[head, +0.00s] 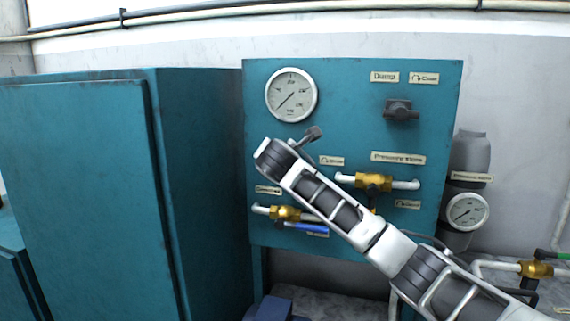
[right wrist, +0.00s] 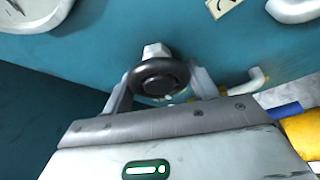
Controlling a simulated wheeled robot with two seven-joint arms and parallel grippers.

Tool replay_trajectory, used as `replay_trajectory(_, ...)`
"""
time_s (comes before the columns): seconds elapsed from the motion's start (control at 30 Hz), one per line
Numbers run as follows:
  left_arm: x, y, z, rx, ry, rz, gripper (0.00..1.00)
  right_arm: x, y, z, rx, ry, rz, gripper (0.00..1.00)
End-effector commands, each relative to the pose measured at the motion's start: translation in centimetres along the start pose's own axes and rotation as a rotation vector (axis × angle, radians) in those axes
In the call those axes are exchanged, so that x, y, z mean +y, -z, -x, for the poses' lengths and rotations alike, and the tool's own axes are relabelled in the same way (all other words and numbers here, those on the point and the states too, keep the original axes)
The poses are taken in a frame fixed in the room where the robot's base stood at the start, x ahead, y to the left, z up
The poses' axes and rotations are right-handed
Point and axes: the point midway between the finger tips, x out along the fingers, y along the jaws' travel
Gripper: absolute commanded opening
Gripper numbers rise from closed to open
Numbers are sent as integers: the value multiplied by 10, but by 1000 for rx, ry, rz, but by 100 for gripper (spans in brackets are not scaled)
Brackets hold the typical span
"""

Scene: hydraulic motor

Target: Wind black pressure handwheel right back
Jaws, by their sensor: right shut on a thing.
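The black handwheel (right wrist: 158,78) is a round knob with a pale hub behind it, on the teal panel in the right wrist view. My right gripper (right wrist: 165,76) has one finger on each side of the wheel and is shut on it. In the head view my right arm reaches up and left to the panel (head: 352,95), and its end hides the handwheel and the fingers. My left gripper is not in view.
A large round gauge (head: 291,95) sits above my wrist. Brass valves (head: 374,182) with white pipes and a blue lever (head: 307,228) are close to my forearm. A dump knob (head: 401,110) is at upper right. A teal cabinet (head: 75,190) stands at left.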

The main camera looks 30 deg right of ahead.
Motion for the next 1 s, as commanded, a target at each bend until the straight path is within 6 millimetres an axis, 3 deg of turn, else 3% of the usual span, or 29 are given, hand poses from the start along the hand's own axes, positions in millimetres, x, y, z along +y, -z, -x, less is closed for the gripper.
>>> replay_trajectory(0.43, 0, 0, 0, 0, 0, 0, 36, -2, 2, 0, 3, 118, 279, 36)
replay_trajectory(1.0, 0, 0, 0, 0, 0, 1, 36, -3, 2, 0, 4, 148, 354, 36)
